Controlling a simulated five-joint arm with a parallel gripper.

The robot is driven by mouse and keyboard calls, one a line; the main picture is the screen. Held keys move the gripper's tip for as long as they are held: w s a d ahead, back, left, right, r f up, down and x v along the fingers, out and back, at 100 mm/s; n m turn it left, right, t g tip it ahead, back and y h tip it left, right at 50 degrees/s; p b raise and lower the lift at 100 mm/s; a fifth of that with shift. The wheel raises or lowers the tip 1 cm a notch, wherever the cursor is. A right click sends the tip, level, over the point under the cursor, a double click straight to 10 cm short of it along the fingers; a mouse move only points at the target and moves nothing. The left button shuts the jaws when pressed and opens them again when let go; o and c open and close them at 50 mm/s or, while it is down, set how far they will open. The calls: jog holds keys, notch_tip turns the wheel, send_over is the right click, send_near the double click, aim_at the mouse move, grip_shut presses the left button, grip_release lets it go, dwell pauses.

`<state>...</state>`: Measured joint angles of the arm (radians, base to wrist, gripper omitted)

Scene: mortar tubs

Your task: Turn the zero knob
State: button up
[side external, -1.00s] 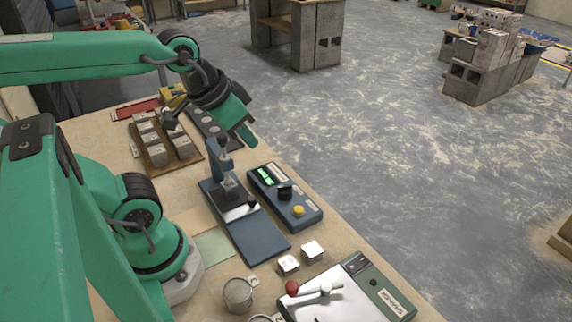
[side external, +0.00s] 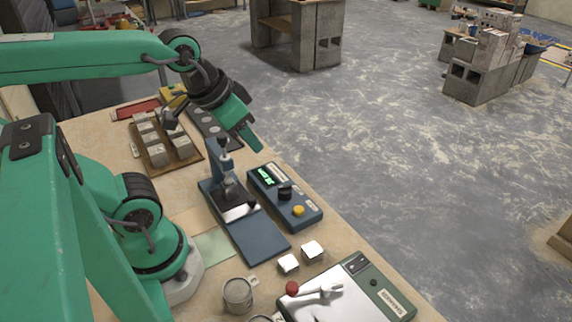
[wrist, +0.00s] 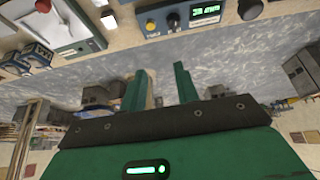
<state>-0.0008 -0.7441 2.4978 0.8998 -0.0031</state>
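The blue control box (side external: 300,218) stands on the bench, with a lit green display (side external: 265,177), a black knob (side external: 285,191) and a yellow button (side external: 299,211). I cannot read a label that names the zero knob. In the wrist view the black knob (wrist: 173,20) shows at the top, between the yellow button (wrist: 150,25) and the display (wrist: 206,12). My gripper (side external: 255,145) is up in the air beyond the box, apart from it. In the wrist view its two green fingers (wrist: 160,82) are spread with nothing between them.
A blue stand with a plunger (side external: 226,170) is left of the box. A tray of grey cubes (side external: 196,158) lies at the back.

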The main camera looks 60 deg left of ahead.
jog(key=o, duration=0.4)
jog(key=shift+w, duration=0.15)
jog(key=shift+c, duration=0.2)
jog(key=shift+o, duration=0.4)
jog(key=shift+w+a+f+n+g, duration=0.2)
jog(key=shift+w+f+n+g, duration=0.15)
jog(key=shift+w, duration=0.2)
jog(key=n+g, duration=0.5)
send_over(285, 186)
jog(key=shift+t, duration=0.25)
jog(key=f, duration=1.1)
jog(key=shift+s+d+f, duration=0.1)
jog(key=shift+s, duration=0.15)
jog(key=shift+w+f, duration=0.25)
jog(key=shift+f, duration=0.4)
jog(key=shift+f, duration=0.1)
jog(key=shift+f, duration=3.8)
